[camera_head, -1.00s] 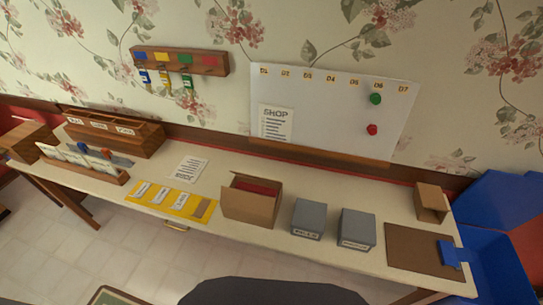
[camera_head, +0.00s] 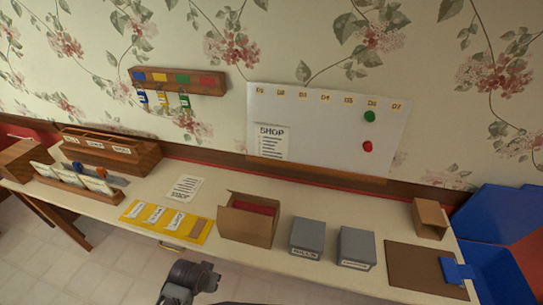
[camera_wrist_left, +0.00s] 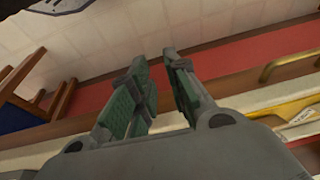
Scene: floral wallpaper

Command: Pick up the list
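A white sheet headed SHOP (camera_head: 271,143) with lines of text is on the whiteboard (camera_head: 330,105), at its lower left. Another white printed sheet (camera_head: 185,188) lies flat on the long table (camera_head: 120,197), behind the yellow strip; its print is too small to read. My left gripper (camera_head: 190,284) is at the bottom of the head view, in front of the table edge and apart from both sheets. In the left wrist view, its green-padded fingers (camera_wrist_left: 160,70) are apart with nothing between them. My right gripper is not in view.
An open cardboard box (camera_head: 247,224) and two grey boxes (camera_head: 307,236) (camera_head: 356,247) stand mid-table. A yellow strip with labels (camera_head: 165,221) lies near the front edge. Wooden holders (camera_head: 110,148) fill the left end. A brown mat (camera_head: 420,272) and blue bin (camera_head: 500,275) are at right.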

